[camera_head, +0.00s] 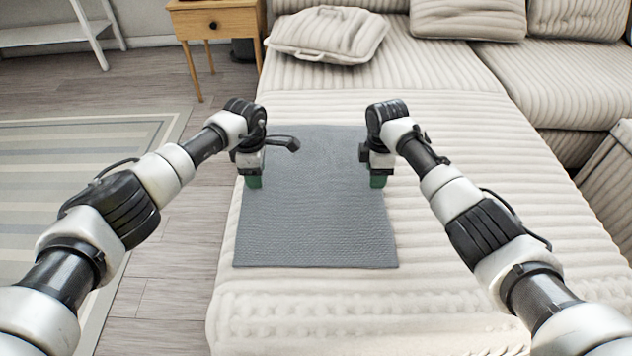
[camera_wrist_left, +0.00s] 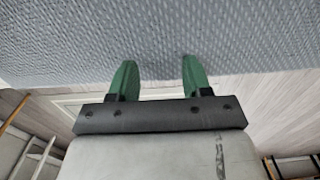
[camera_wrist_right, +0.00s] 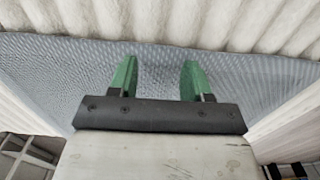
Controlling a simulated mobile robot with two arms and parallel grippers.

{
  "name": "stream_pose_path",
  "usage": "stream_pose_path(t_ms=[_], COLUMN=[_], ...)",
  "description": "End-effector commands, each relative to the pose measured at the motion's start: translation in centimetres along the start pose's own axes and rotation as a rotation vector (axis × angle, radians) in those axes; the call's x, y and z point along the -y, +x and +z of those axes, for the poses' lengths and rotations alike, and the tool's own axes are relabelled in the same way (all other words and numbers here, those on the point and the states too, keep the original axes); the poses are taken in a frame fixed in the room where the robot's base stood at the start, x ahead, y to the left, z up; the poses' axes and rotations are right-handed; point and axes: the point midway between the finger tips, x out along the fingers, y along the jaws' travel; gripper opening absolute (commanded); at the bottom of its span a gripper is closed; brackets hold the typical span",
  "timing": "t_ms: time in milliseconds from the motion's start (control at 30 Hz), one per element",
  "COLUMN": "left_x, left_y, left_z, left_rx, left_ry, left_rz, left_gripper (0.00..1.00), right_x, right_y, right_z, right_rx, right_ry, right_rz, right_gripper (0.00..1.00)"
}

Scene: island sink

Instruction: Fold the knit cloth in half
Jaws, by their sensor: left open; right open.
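The grey knit cloth (camera_head: 315,225) lies flat and spread out on the cream ribbed sofa seat. My left gripper (camera_head: 253,182) is over the left edge of the cloth, pointing down, open and empty. In the left wrist view its two green fingers (camera_wrist_left: 158,78) are apart, with the cloth (camera_wrist_left: 150,30) beyond them. My right gripper (camera_head: 378,181) is at the right edge of the cloth, also pointing down and open. In the right wrist view its green fingers (camera_wrist_right: 160,78) are apart over the cloth (camera_wrist_right: 70,75). Whether the fingertips touch the cloth cannot be told.
The sofa seat (camera_head: 450,120) runs beneath the cloth, with free room to its right. A cushion (camera_head: 330,35) lies behind the cloth. A wooden side table (camera_head: 215,22) stands at the back left. The floor and a striped rug (camera_head: 60,165) lie to the left.

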Motion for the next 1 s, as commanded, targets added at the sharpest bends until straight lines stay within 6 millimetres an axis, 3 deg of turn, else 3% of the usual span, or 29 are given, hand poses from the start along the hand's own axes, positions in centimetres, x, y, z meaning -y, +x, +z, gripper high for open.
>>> stream_pose_path(t_ms=[567,1000], left_x=[0.0,0.1], left_y=[1.4,1.4], left_z=[0.0,0.0], left_rx=[0.001,0.001], left_ry=[0.0,0.0], left_rz=[0.0,-0.001], left_gripper=[0.48,0.14], right_x=[0.0,0.1], right_y=[1.4,1.4], right_z=[0.0,0.1], right_rx=[0.001,0.001], right_ry=[0.001,0.001], right_rz=[0.001,-0.001], right_gripper=[0.48,0.14])
